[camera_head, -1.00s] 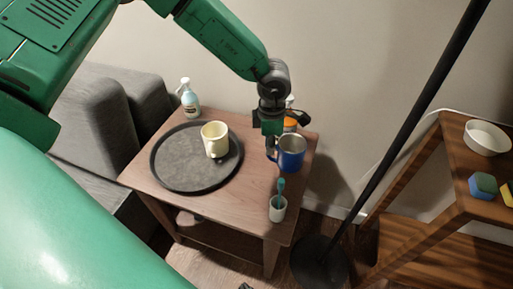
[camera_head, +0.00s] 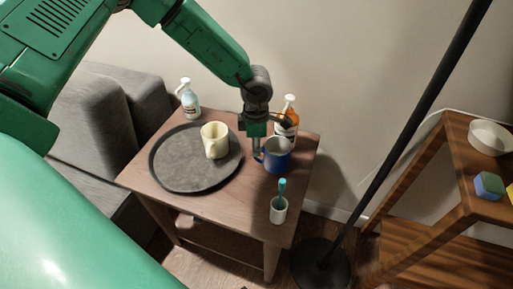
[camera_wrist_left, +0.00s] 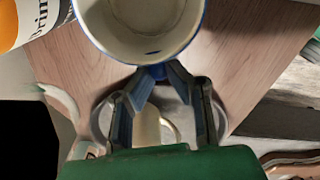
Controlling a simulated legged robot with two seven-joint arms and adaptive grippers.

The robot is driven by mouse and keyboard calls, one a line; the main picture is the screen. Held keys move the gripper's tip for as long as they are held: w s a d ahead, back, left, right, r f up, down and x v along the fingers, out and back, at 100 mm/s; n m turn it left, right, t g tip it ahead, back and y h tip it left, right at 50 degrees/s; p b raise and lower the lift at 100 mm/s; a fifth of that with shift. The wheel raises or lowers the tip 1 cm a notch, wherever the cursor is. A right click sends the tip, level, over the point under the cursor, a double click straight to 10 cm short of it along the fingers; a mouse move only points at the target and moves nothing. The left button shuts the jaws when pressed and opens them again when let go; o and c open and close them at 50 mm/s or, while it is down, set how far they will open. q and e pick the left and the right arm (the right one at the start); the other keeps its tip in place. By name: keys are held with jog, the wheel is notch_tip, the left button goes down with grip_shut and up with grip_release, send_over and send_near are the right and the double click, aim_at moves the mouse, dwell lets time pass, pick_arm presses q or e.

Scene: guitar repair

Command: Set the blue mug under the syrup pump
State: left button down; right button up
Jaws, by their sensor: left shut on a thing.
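The blue mug (camera_head: 277,158) is upright, its pale inside showing from above. It is at the right part of the small wooden table (camera_head: 185,209); I cannot tell whether it touches the top. My left gripper (camera_head: 257,150) is shut on its handle, on the mug's left side. In the left wrist view, the fingers (camera_wrist_left: 158,75) close on the handle below the mug's rim (camera_wrist_left: 140,57). The syrup pump bottle (camera_head: 291,117), orange-brown with a white pump head, stands just behind the mug, partly hidden by it and the gripper. Its orange side and label show in the left wrist view (camera_wrist_left: 12,28).
A round dark tray (camera_head: 176,178) holds a cream mug (camera_head: 213,139) left of the gripper. A white pump bottle (camera_head: 189,101) stands at the back left. A white cup with a teal brush (camera_head: 279,211) stands at the front right. A black lamp pole (camera_head: 398,147) rises right of the table.

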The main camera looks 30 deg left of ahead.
pick_arm(q)
jog(key=c, duration=1.5)
grip_release()
jog(key=shift+f, duration=0.1)
jog(key=shift+c, duration=0.2)
